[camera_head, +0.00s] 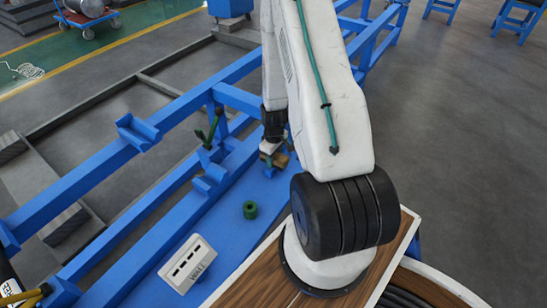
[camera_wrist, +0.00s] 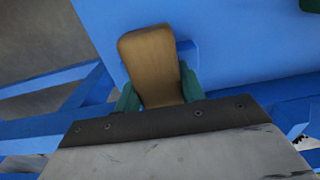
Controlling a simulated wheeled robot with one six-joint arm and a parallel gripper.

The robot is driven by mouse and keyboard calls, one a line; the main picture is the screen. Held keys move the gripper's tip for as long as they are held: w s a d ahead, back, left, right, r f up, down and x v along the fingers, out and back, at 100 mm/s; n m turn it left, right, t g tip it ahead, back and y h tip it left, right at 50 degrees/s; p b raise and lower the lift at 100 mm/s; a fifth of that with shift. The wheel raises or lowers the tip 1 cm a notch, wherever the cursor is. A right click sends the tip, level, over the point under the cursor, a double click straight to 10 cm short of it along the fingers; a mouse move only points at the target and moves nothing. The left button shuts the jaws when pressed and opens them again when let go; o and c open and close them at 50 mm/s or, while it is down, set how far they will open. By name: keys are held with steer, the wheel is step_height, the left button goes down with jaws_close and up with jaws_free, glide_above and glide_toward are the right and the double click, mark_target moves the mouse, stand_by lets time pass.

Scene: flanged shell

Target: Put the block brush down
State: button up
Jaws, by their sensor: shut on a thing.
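The block brush (camera_wrist: 152,52) shows in the wrist view as a tan wooden block between my gripper's green fingers. My gripper (camera_wrist: 158,88) is shut on it, with one finger on each side. In the head view my gripper (camera_head: 272,157) is small and partly hidden by my arm, over the blue bench surface. A brown bit of the brush (camera_head: 281,160) shows beside it. The brush's bristles are not visible, and I cannot tell whether the brush touches the surface below.
A green upright piece (camera_head: 213,128) stands on the rails. Bare blue surface lies between the ring and the box.

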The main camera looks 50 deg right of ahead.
steer(key=shift+f, duration=0.1)
steer(key=o, duration=1.3)
